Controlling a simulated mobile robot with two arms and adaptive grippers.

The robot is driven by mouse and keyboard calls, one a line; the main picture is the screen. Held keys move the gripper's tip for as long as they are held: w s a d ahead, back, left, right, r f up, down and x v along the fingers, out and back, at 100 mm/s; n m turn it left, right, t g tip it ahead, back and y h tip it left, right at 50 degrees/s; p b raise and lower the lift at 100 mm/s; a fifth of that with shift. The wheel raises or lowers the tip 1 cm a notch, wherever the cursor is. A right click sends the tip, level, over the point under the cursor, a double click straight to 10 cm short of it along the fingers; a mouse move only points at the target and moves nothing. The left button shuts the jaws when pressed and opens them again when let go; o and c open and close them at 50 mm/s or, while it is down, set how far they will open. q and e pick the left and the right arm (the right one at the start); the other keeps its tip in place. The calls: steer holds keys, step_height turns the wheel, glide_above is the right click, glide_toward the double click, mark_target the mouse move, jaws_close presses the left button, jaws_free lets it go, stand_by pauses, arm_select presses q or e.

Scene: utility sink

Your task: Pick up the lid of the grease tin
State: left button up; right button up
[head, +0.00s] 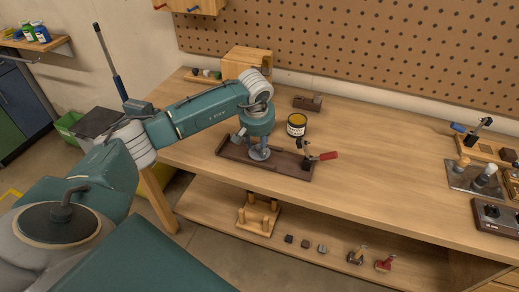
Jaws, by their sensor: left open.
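The grease tin (296,127) is a small round tin with a dark body and a yellow band. It stands upright on the wooden workbench, just behind a dark brown tray. Its top shows a yellowish rim, but the lid is too small to tell apart from the tin. My left gripper (259,154) points down over the left half of the tray, to the left of and nearer than the tin. It is open and apart from the tin; its fingertips are small in view. My right gripper is not in view.
A wooden box (247,60) and a small brown block (307,102) stand behind. Tools crowd the bench's right end. The bench between (400,165) is clear.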

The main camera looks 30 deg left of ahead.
arm_select(q)
steer(key=shift+c, duration=1.3)
steer(key=shift+r, duration=0.1)
steer(key=c, duration=0.8)
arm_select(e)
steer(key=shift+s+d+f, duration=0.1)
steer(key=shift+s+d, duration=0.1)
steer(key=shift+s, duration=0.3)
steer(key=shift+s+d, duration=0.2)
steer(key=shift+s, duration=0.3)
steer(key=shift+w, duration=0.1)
